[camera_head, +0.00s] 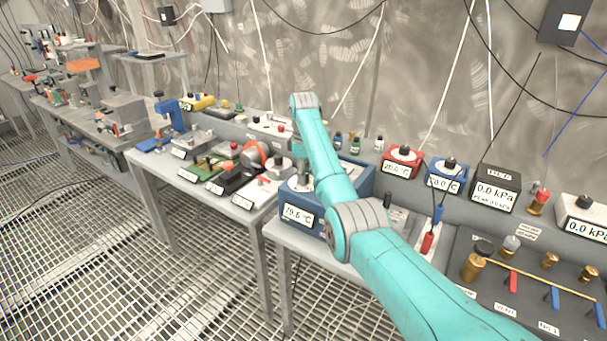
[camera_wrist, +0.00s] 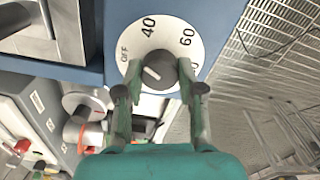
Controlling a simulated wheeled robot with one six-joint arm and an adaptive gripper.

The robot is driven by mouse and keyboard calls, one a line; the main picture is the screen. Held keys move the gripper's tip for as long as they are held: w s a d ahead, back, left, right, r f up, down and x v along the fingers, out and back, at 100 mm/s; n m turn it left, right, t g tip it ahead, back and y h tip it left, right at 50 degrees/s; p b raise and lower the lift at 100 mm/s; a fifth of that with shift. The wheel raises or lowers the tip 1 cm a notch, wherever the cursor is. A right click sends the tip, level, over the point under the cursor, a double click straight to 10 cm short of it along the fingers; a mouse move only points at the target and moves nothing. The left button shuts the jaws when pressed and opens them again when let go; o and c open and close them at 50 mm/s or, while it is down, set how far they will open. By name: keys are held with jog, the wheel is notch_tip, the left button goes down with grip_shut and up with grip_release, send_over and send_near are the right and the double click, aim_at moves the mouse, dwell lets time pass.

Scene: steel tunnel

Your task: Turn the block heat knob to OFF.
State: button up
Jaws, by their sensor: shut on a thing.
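The block heat knob (camera_wrist: 158,69) is dark grey and round, on a white dial (camera_wrist: 168,27) set in a blue panel. The dial reads OFF at the left, then 40 and 60, with a further number mostly covered by the right finger. A short pale mark shows on the left part of the knob; its exact heading is hard to tell. My gripper (camera_wrist: 160,78) is shut on the knob, one finger on each side. In the head view, the blue heater (camera_head: 331,220) has a display of about 79.5 °C; my arm hides the knob there.
A bench with red (camera_head: 403,161) and blue meters and a pressure panel lies right of the heater. Another bench at the left holds a green board, an orange round part (camera_head: 254,154) and a blue stand (camera_head: 168,115). Open grating floor lies in front.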

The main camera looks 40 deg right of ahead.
jog(key=n, duration=0.5)
jog(key=shift+n, duration=0.3)
dwell(0.4)
jog(key=o, duration=1.1)
jog(key=shift+o, duration=0.2)
jog(key=shift+r, duration=3.7)
